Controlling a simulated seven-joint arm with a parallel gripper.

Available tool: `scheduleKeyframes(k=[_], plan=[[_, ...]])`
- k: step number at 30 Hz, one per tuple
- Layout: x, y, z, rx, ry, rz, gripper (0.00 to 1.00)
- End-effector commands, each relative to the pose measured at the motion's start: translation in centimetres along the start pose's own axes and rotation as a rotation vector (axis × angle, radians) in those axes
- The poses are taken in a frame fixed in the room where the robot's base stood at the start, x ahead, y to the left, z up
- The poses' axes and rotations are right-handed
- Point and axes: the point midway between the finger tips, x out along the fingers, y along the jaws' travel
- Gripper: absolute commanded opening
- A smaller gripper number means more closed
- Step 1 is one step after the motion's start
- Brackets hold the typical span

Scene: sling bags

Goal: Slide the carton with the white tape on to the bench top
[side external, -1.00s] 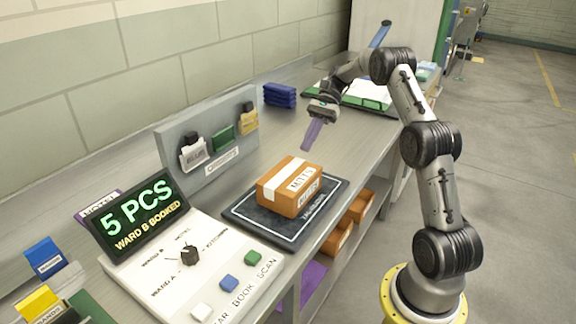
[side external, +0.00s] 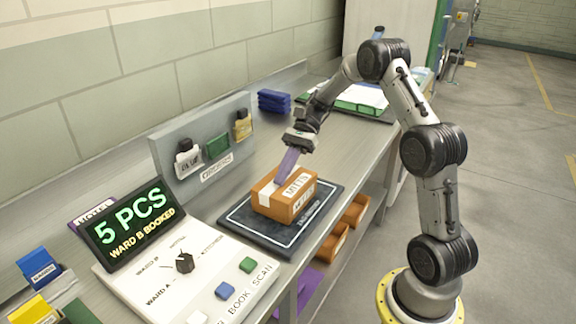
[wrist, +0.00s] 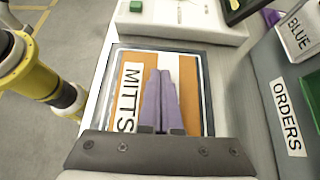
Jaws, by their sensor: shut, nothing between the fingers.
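The carton (side external: 283,203) is an orange-brown box with white tape across its top and a "MITTS" label. It sits on a dark mat with a white border line (side external: 240,222) on the bench. My gripper (side external: 281,182) has purple fingers, shut and empty, pointing down at the carton's top near the tape. In the wrist view the fingers (wrist: 160,85) lie over the carton (wrist: 131,75), between the label and the white tape, hiding part of its top. I cannot tell whether the fingertips touch the carton.
The bench top (side external: 190,215) is bare between the mat and the grey upright holder (side external: 203,140) with hanging tags. A white control panel (side external: 170,270) with a knob, buttons and a "5 PCS" display (side external: 130,222) stands nearer the camera. Bins sit on the shelf below.

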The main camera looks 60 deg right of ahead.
Motion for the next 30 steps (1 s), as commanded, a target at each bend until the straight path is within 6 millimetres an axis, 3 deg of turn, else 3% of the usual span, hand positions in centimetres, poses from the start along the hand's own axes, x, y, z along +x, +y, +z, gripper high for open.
scheduleKeyframes(k=[15,30], plan=[[-0.1,0.0,-1.1,0.003,0.004,0.0,0.0],[-10.5,0.0,-8.4,0.006,0.006,-0.004,0.0]])
